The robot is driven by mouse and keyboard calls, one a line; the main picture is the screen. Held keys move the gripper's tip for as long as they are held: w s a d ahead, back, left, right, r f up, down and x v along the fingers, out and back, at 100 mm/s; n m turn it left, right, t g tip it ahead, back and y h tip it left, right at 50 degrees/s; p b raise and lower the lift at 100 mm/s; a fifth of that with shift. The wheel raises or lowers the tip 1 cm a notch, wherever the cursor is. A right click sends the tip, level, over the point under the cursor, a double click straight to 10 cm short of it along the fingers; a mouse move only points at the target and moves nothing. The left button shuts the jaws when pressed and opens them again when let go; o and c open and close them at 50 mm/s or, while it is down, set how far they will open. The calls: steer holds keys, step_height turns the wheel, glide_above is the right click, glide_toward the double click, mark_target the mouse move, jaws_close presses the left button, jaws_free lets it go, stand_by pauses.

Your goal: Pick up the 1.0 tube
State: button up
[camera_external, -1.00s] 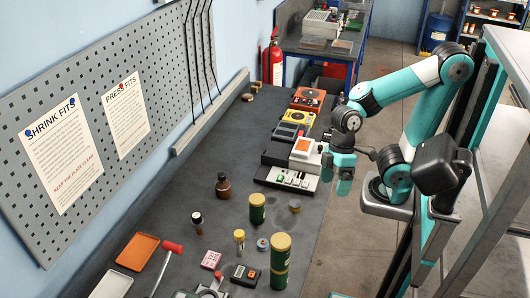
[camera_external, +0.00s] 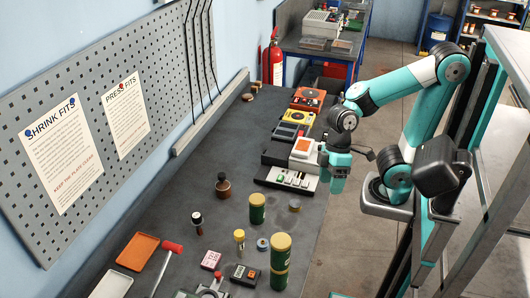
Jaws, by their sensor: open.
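Two green tubes with yellow caps stand upright on the dark bench: one (camera_external: 257,211) in the middle and a taller-looking one (camera_external: 279,266) nearer the front. A small yellow-topped tube (camera_external: 239,242) stands to their left. No label on them is readable, so I cannot tell which is the 1.0 tube. My gripper (camera_external: 338,190) points down at the bench's right edge, beside the white device with the orange top, behind and right of the tubes. It is open, with nothing seen in it; its fingers are small in view.
A brown bottle (camera_external: 223,187), a small dark bottle (camera_external: 197,221), a pink box (camera_external: 210,260) and a black meter (camera_external: 244,274) stand around the tubes. An orange tray (camera_external: 138,250) lies at left. The white device (camera_external: 287,178) is close to my gripper.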

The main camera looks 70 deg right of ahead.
steer(key=w+a+f+m+h+b, duration=0.1)
steer(key=w+f+m+b, duration=0.15)
steer(key=w+m, duration=0.45)
steer(key=w+a+f+m+h+b, duration=0.1)
steer(key=w+a+m+b, duration=0.2)
steer(key=w, duration=0.5)
steer(key=m+h+b, duration=0.2)
steer(key=m+b, duration=0.1)
steer(key=m, duration=1)
glide_above(239, 233)
step_height(239, 233, down, 6)
steer(key=f+p, duration=0.1)
steer(key=f, duration=0.4)
steer(key=f+p, duration=0.1)
steer(key=f, duration=0.5)
steer(key=shift+s+a+f, duration=0.1)
steer(key=shift+a+f, duration=0.05)
steer(key=shift+a, duration=0.05)
steer(key=shift+d+f+p, duration=0.2)
steer(key=shift+f+p, duration=0.8)
steer(key=shift+f, duration=1.7)
jaws_close()
